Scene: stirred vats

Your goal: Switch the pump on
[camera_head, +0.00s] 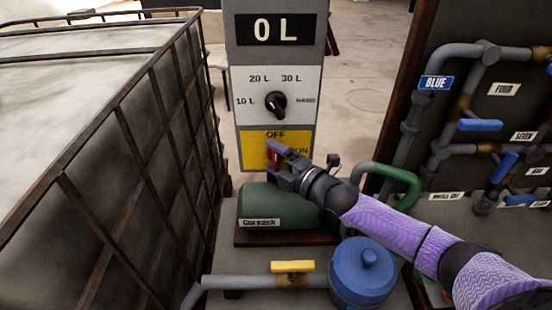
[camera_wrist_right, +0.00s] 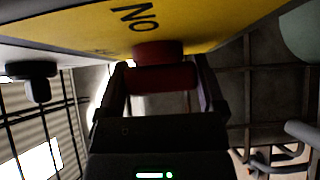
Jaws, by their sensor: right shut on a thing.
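The control post carries a yellow panel (camera_head: 248,142) marked OFF at the top and ON at the right. A red switch handle (camera_wrist_right: 160,78) is between the fingers of my right gripper (camera_wrist_right: 162,85), which is shut on it. In the head view my right gripper (camera_head: 276,157) covers most of the switch, so its exact angle is hard to read. The wrist view shows the yellow panel (camera_wrist_right: 215,32) close up, with the word ON upside down. A green pump-like cylinder (camera_head: 262,205) lies below the panel. My left gripper is not in view.
Above the panel are a black selector knob (camera_head: 276,104) and a "0 L" display (camera_head: 276,29). A caged tank (camera_head: 130,110) stands at left. Blue-handled valves (camera_head: 480,125) and pipes are at right. A yellow valve handle (camera_head: 292,267) and a blue canister (camera_head: 363,272) sit in front.

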